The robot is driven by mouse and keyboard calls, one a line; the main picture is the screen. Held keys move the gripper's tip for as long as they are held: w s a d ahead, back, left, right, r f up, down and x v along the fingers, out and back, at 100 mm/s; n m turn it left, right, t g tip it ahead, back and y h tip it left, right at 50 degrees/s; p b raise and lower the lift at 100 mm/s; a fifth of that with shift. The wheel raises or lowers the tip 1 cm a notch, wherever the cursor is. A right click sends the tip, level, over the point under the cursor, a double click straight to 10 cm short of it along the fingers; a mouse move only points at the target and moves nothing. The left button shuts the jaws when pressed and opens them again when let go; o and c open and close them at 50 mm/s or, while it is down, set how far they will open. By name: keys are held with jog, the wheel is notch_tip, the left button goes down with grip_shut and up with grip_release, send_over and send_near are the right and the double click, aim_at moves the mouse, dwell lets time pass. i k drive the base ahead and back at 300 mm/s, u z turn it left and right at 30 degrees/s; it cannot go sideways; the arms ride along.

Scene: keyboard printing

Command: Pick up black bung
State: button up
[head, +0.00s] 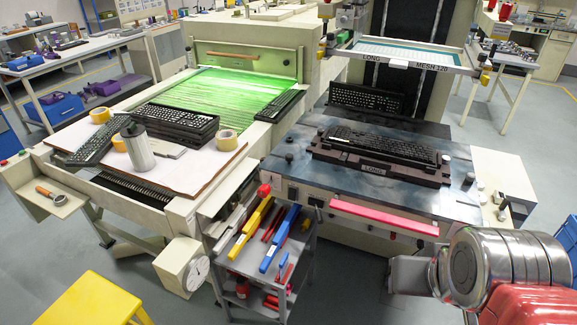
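No piece stands out clearly as the black bung. Several small dark round pieces sit on the dark blue machine bed (270,170), such as a dark knob (289,158) near its left corner and a dark knob (469,178) near its right side. I cannot tell whether one of them is the bung. My arm (495,268) shows at the lower right, in front of the machine. The fingertips of my gripper do not show.
A black keyboard (375,145) lies in a dark fixture labelled LONG (372,168) on the bed. A tool trolley (245,262) stands in front. A yellow stool (88,302) is at lower left. A conveyor with a green-lit opening (225,92) is at left.

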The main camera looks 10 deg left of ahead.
aim_at(288, 157)
jog(key=z, duration=1.15)
jog(key=i, duration=1.5)
jog(key=u, duration=1.35)
